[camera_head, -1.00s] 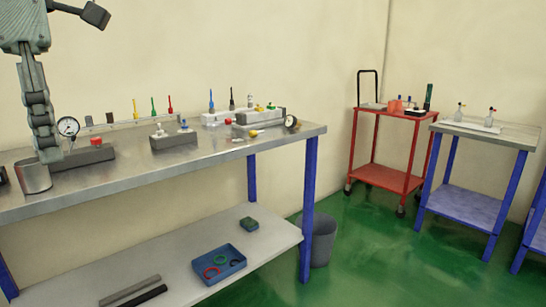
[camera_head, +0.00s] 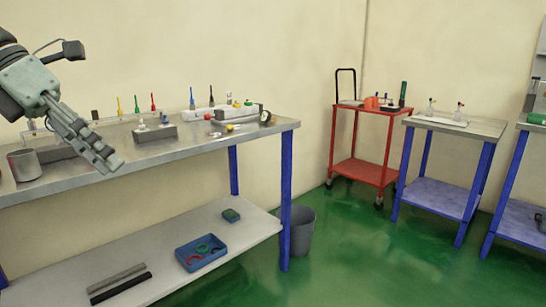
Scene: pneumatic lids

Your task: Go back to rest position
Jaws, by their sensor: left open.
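My left gripper (camera_head: 100,158) is at the left of the head view, in front of and above the front edge of the steel workbench (camera_head: 215,145). Its fingers point down to the right and hold nothing that I can see. It is open, though the gap between the fingers is hard to make out. A metal cup (camera_head: 24,165) stands on the bench to the left of the gripper, apart from it. The gripper and arm hide part of a grey block (camera_head: 58,153) on the bench. My right gripper is not in view.
A blue tray (camera_head: 187,267) with rings lies on the lower shelf (camera_head: 150,262). A grey bin (camera_head: 303,232) stands by the bench leg. A red cart (camera_head: 358,172) and a small blue-legged table (camera_head: 488,127) stand to the right. Green floor (camera_head: 350,260) is clear in front.

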